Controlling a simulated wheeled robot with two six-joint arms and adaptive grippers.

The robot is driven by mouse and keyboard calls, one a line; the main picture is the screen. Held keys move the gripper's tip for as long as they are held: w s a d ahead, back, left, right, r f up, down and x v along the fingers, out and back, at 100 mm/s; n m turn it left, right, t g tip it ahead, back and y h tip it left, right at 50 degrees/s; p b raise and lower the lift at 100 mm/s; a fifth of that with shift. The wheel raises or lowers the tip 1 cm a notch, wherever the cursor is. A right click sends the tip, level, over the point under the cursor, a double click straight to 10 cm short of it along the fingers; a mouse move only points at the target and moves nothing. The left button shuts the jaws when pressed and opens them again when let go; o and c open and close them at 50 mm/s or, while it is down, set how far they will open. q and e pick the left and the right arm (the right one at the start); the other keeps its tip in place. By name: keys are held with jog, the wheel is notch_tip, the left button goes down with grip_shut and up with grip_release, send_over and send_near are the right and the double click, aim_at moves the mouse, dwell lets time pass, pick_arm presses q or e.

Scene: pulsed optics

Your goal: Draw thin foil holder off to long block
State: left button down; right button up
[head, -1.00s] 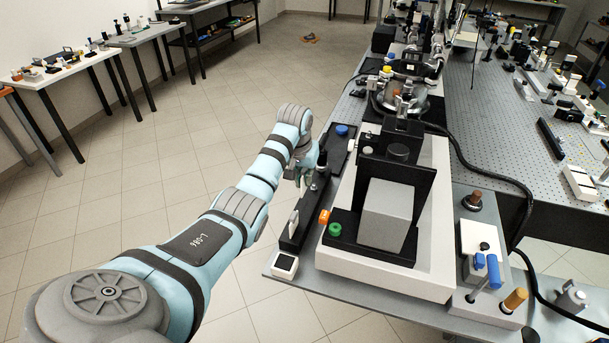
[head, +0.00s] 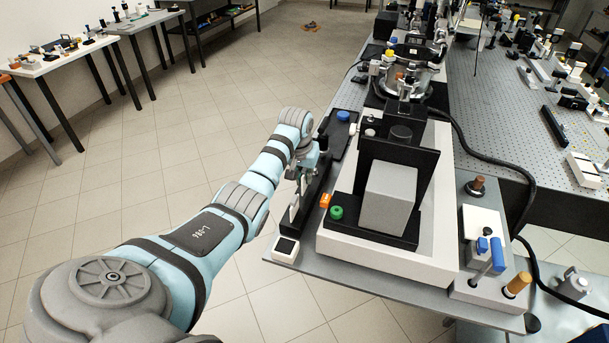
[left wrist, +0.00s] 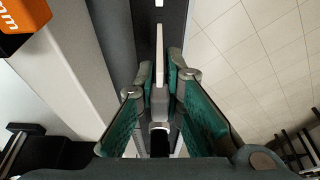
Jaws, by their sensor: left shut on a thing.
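The thin foil holder shows in the left wrist view as a narrow white plate (left wrist: 158,58) standing on edge, with a grey body between the fingers. My left gripper (left wrist: 160,92) has green-lined fingers shut on it. In the head view the left gripper (head: 300,186) is small and partly hidden by my wrist; the pale thin edge (head: 293,212) just below it appears to be the holder's plate. The long block (head: 311,203) is the dark narrow bar along the bench's left edge, close beside the gripper. Whether the holder touches it, I cannot tell. My right gripper is not in view.
A white box with a dark top (head: 286,250) sits at the near bench corner. A large grey cube (head: 390,198) stands further right.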

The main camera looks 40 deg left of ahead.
aim_at(305, 183)
pick_arm(q)
jog(key=shift+f+b, duration=0.35)
jog(key=shift+f, duration=0.6)
dwell(0.3)
jog(key=shift+f, duration=0.5)
jog(key=c, duration=2.1)
grip_release()
jog(key=shift+w+f+b, duration=0.1)
jog(key=shift+b, duration=0.2)
jog(key=o, duration=0.5)
jog(key=shift+c, duration=0.2)
jog(key=p+v, duration=0.3)
jog(key=v, duration=1.3)
jog(key=shift+w+r+p, duration=0.25)
jog(key=shift+w+p, duration=0.05)
jog(key=shift+w, duration=0.05)
